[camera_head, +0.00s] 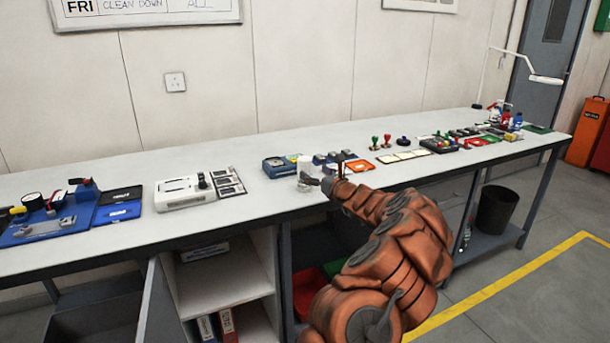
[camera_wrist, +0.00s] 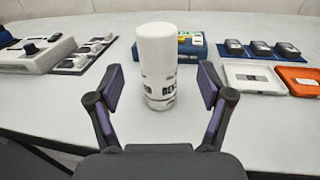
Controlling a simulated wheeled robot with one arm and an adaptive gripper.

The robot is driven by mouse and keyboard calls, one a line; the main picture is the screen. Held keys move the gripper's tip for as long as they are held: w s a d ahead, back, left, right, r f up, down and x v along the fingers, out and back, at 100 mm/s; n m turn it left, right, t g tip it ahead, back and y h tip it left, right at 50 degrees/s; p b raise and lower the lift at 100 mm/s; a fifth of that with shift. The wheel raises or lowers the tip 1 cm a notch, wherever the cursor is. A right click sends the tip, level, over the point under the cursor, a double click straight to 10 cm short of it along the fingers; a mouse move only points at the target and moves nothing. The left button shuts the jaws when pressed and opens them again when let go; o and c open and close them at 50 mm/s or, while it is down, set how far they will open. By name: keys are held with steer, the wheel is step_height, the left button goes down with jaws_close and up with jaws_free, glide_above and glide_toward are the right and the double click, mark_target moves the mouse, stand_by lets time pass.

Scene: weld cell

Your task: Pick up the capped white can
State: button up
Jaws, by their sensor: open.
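The capped white can (camera_wrist: 157,65) stands upright on the bench, with dark lettering low on its side, in the middle of the wrist view. In the head view the can (camera_head: 305,164) is small and partly hidden by my gripper. My gripper (camera_wrist: 160,95) is open, with one dark finger on each side of the can. Gaps show between the can and both fingers, so neither seems to touch it. In the head view my gripper (camera_head: 317,182) is at the bench's front part.
A blue and yellow device (camera_wrist: 193,46) stands right behind the can. An orange tray (camera_wrist: 303,79) and a white tray (camera_wrist: 254,78) lie to the right. A white machine (camera_wrist: 38,52) is to the left. Bare bench top (camera_head: 255,198) shows at the front left.

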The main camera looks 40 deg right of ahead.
mark_target(309, 168)
steer(key=shift+w+d+r+p, duration=0.1)
steer(key=shift+w+p, duration=0.05)
steer(key=shift+w, duration=0.8)
steer(key=shift+w+d+r+p, duration=0.1)
steer(key=shift+w+d+p, duration=0.1)
steer(key=shift+w, duration=0.75)
steer(key=shift+w+d+r+p, duration=0.1)
steer(key=shift+w+p, duration=0.05)
steer(key=shift+w, duration=0.8)
steer(key=shift+c, duration=0.3)
jaws_close()
